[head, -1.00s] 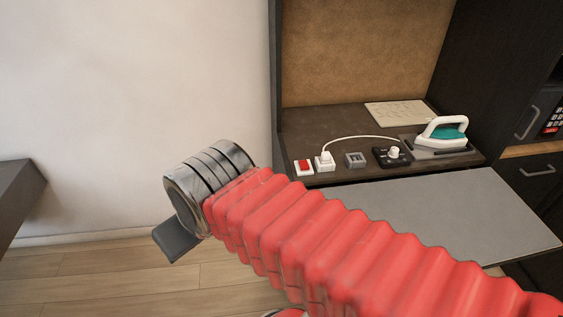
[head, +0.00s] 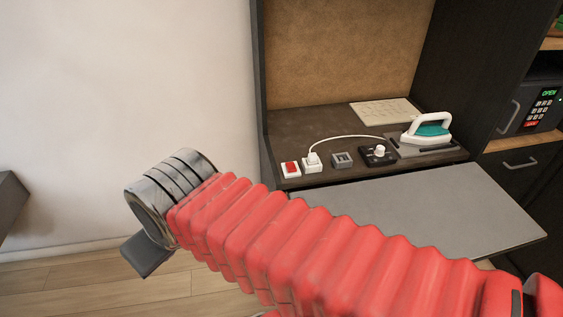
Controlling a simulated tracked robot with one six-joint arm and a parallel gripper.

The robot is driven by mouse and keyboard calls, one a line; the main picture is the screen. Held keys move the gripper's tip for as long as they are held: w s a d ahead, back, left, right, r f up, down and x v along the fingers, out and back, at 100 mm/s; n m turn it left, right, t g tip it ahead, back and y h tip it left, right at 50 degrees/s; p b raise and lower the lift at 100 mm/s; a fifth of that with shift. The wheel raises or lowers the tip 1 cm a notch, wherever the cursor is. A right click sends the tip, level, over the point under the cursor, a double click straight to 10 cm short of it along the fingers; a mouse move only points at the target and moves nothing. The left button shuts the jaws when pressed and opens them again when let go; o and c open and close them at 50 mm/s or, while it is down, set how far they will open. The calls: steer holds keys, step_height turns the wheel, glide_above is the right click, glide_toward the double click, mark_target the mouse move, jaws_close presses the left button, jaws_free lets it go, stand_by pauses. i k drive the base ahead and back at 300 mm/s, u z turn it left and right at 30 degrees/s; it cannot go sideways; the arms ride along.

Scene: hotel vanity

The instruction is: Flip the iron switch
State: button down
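A white and teal iron (head: 428,131) stands on a grey rest at the right of the dark shelf (head: 300,128). A row of controls lies along the shelf's front edge: a white switch with a red button (head: 291,169), a white plug in a socket (head: 312,163) with a white cord arching toward the iron, a grey switch (head: 342,160), and a black panel with a white knob (head: 378,153). I cannot tell which one is the iron switch. My gripper (head: 147,256) is at the lower left, well apart from the shelf; only a dark part shows and its fingers cannot be made out.
A grey pull-out board (head: 415,215) juts out below the shelf. A dark cabinet at the right holds a safe with a keypad (head: 541,105) and a lit "OPEN" display. A light sheet (head: 386,111) lies at the shelf's back. Open floor (head: 80,286) is at lower left.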

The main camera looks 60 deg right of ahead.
mark_target(291, 167)
steer(key=z, duration=0.05)
steer(key=i, duration=0.85)
